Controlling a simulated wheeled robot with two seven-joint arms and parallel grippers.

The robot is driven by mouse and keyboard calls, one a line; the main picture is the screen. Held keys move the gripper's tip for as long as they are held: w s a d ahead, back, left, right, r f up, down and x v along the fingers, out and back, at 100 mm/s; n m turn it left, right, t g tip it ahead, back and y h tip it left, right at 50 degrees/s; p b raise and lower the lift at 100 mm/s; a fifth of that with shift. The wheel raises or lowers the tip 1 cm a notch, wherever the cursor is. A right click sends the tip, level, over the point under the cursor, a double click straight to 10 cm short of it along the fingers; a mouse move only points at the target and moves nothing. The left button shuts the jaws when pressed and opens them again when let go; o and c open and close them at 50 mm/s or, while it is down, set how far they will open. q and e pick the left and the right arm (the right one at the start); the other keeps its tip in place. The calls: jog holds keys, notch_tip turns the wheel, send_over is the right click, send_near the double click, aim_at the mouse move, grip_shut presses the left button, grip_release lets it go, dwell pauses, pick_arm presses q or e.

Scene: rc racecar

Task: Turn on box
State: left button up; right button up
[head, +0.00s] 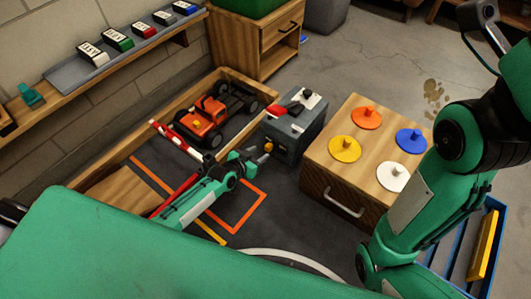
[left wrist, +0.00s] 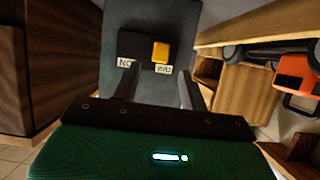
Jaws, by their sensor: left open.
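The grey box (head: 290,137) stands on the dark floor mat, beside the wooden cabinet. Its near face carries a yellow switch (head: 268,147). In the left wrist view the grey face (left wrist: 150,20) fills the middle, and the yellow switch (left wrist: 161,52) sits toward the right label, which seems to read OFF upside down. The left label reads as ON upside down. My left gripper (head: 260,156) is close to this face. In the left wrist view its open fingers (left wrist: 160,85) point at the face below the switch, with nothing between them. My right gripper is out of view.
A wooden cabinet (head: 323,190) with colored knobbed discs stands right of the box. An orange racecar (head: 205,118) sits behind my left arm, near a red-and-white bar (head: 175,139). A wall shelf (head: 120,62) holds several small boxes. Tools lie on top of the grey box.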

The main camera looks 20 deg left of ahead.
aim_at(267, 148)
pick_arm(q)
jog(key=b+x, duration=0.2)
jog(key=x, duration=0.2)
jog(key=shift+f, duration=0.2)
jog(key=shift+w+d+f, duration=0.1)
jog(key=shift+w+d, duration=0.1)
jog(key=shift+w, duration=0.35)
grip_shut()
